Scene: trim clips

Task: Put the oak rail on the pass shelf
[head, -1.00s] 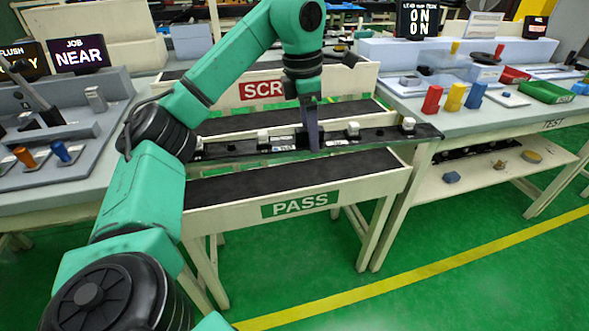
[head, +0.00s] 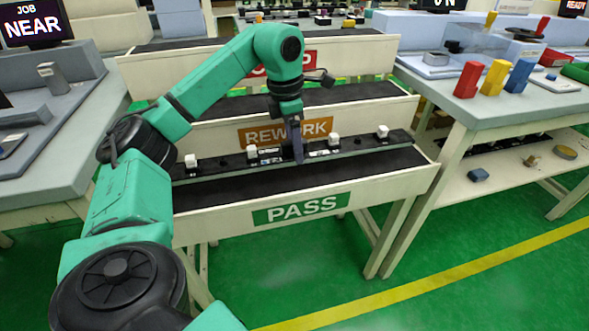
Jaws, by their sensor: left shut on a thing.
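A long dark rail (head: 225,162) with several white clip blocks along its top lies across the picture, at the rear part of the pass shelf. Its colour shows as black rather than oak. My left gripper (head: 297,155) comes down from above and is shut on the rail near its middle. The pass shelf (head: 270,190) has a black surface and a cream front board with a green PASS sign. The rail runs lengthwise along the shelf; I cannot tell whether it touches the surface. My right gripper is not in view.
Behind stands the rework shelf with its orange sign (head: 285,132), and a red-signed shelf farther back. A grey bench (head: 50,150) is on the left. A bench on the right holds red, yellow and blue blocks (head: 495,77). The front strip of the pass shelf is clear.

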